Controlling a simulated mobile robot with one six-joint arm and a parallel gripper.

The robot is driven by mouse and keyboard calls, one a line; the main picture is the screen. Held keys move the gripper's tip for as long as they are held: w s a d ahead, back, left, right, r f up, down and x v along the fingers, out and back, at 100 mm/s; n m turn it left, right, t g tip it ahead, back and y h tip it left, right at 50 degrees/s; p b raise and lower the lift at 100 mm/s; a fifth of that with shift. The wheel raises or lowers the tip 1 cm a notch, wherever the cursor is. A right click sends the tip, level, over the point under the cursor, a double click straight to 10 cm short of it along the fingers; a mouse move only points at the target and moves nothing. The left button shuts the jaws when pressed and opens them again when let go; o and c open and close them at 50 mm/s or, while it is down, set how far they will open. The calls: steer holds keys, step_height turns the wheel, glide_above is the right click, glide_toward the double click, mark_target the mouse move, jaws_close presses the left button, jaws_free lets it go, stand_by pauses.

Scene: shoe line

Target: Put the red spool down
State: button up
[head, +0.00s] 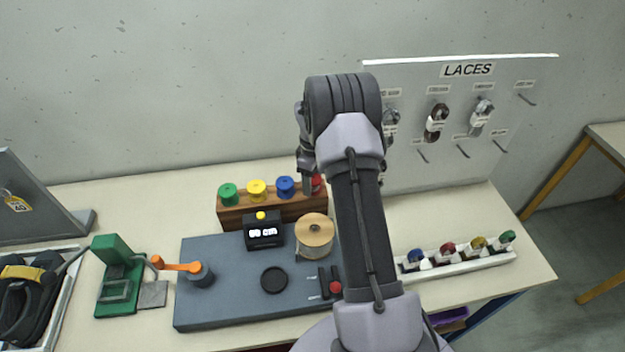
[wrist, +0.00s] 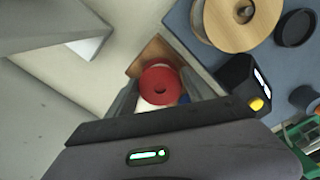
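The red spool (wrist: 161,82) sits between the two fingers of my gripper (wrist: 160,76) in the wrist view, and both fingertips appear to meet its sides. In the head view the red spool (head: 317,184) is at the right end of the wooden rack (head: 262,211), partly hidden by my gripper and arm. It is about level with the other spools; I cannot tell whether it rests on the rack or hangs just above. Green (head: 228,194), yellow (head: 257,190) and blue (head: 285,187) spools stand in a row on the rack to its left.
A black display reading 00 cm (head: 263,231) and a large tan ribbon roll (head: 314,236) stand close in front of the rack on a grey board (head: 225,255). The LACES panel (head: 470,125) rises behind at the right. Bare table lies left of the rack.

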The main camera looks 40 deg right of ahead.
steer(key=shift+o, duration=0.6)
steer(key=shift+r, duration=0.15)
step_height(320, 180, up, 12)
steer(key=p, duration=0.2)
steer(key=s+a+r+m+t, duration=0.2)
steer(key=s+a+r+m, duration=0.1)
steer(key=a+r, duration=0.85)
steer(key=s+a+r+m+t, duration=0.2)
steer(key=s+a+r+m, duration=0.1)
steer(key=s+a+r, duration=0.6)
steer(key=s+a+m+t+y, duration=0.1)
steer(key=s+a+m, duration=0.1)
steer(key=s+a, duration=0.45)
steer(key=s+a+m+t+y, duration=0.1)
steer(key=s+a+m, duration=0.15)
steer(key=s, duration=0.65)
step_height(320, 180, down, 19)
steer(key=b, duration=1.8)
steer(key=shift+r, duration=0.2)
